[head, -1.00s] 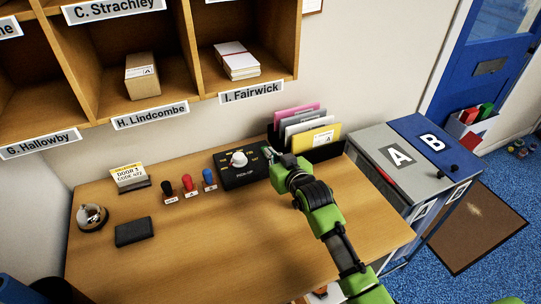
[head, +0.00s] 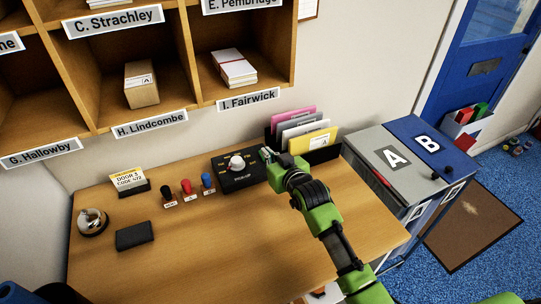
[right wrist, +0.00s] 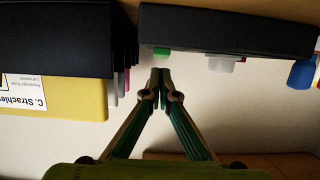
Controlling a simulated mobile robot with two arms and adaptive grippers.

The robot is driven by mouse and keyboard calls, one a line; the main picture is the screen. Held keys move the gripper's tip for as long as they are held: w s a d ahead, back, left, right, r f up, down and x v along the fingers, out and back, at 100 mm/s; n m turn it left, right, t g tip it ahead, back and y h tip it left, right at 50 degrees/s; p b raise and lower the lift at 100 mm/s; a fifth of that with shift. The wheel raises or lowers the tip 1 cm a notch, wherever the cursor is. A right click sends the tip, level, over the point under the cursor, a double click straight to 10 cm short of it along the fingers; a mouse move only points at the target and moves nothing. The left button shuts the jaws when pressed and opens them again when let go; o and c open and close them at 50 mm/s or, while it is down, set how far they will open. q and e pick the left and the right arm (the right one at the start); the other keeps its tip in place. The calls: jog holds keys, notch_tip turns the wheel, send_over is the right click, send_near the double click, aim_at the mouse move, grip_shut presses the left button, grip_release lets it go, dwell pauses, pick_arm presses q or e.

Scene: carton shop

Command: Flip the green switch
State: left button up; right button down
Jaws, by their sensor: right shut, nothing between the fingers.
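A black box (head: 236,182) with a white knob (head: 237,163) and yellow markings stands at the back of the wooden desk. My right gripper (head: 266,153) is at the box's right end, its fingers shut and empty. In the right wrist view, which is upside down, the green switch (right wrist: 161,51) sticks out from the black box (right wrist: 230,30). The shut fingertips (right wrist: 160,72) are close to the switch, with a small gap showing in that picture; I cannot tell whether they touch. In the head view my gripper hides the switch. My left gripper is out of view.
A black file rack (head: 322,155) with folders stands close to the right of my gripper. Red, black and blue stamps (head: 187,189) stand left of the box. Wooden pigeonholes (head: 180,45) hang above. The front of the desk (head: 230,240) is clear.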

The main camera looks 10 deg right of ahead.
notch_tip(320, 180, up, 4)
jog(key=p, duration=0.4)
jog(key=shift+s+d+r, duration=0.1)
jog(key=shift+r, duration=0.05)
pick_arm(q)
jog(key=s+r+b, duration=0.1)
jog(key=b, duration=0.2)
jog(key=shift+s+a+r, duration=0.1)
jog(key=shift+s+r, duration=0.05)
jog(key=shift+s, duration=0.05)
pick_arm(e)
jog(key=s+d, duration=0.2)
jog(key=s, duration=0.8)
jog(key=shift+r, duration=0.25)
jog(key=shift+s, duration=0.1)
